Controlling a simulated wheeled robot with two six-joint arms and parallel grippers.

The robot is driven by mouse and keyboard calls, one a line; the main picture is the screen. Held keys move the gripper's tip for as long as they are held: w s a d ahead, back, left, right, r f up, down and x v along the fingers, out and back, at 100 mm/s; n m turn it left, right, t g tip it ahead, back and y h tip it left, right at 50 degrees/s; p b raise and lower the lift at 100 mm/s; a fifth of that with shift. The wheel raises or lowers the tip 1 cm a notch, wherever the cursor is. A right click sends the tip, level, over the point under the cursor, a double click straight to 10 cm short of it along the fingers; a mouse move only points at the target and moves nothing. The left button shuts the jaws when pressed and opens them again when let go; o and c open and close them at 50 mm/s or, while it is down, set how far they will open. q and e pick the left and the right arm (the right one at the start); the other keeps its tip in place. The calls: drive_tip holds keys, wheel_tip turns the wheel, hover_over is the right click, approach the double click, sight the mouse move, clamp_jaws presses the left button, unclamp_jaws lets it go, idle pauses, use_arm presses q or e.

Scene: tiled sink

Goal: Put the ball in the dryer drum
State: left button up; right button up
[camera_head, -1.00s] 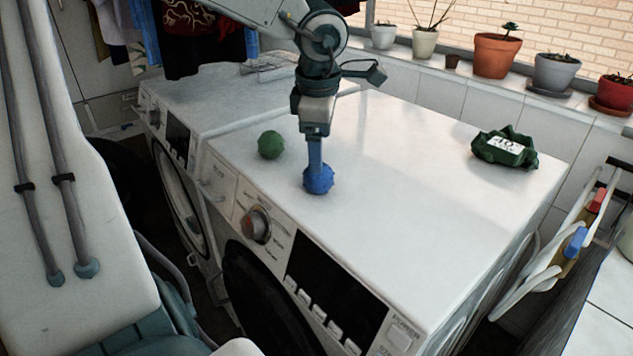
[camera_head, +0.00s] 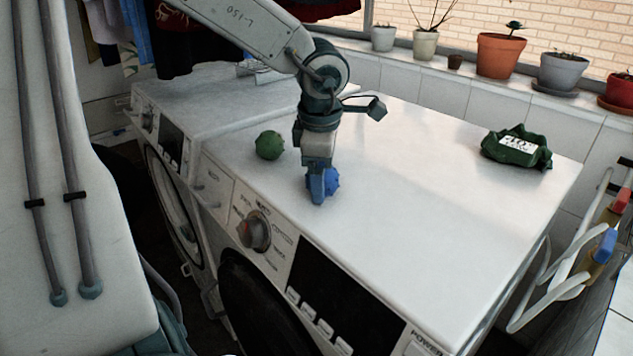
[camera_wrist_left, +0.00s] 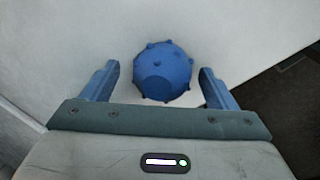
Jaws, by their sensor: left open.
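A blue knobbly ball (camera_head: 332,181) rests on the white top of the nearer machine (camera_head: 440,190). A green knobbly ball (camera_head: 269,145) sits to its left near the front edge. My left gripper (camera_head: 318,196) points down at the blue ball, one finger partly covering it. In the left wrist view, the open gripper (camera_wrist_left: 158,69) has the blue ball (camera_wrist_left: 162,75) between its fingers, with a gap on each side. The nearer machine has a dark round door (camera_head: 262,305); the farther one has a round front door (camera_head: 172,195). No drum interior is clearly visible. My right gripper is out of view.
A crumpled green packet (camera_head: 517,148) lies at the machine top's back right. Potted plants (camera_head: 500,55) line the windowsill behind. White hangers or racks with coloured clips (camera_head: 590,255) stand off the right edge. The middle of the top is clear.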

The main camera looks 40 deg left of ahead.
use_arm(q)
drive_tip(key=shift+d, duration=0.25)
drive_tip(key=shift+a+f, duration=0.1)
drive_tip(key=shift+a, duration=0.05)
drive_tip(key=c, duration=1.2)
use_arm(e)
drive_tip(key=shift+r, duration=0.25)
use_arm(q)
drive_tip(key=shift+o, duration=0.2)
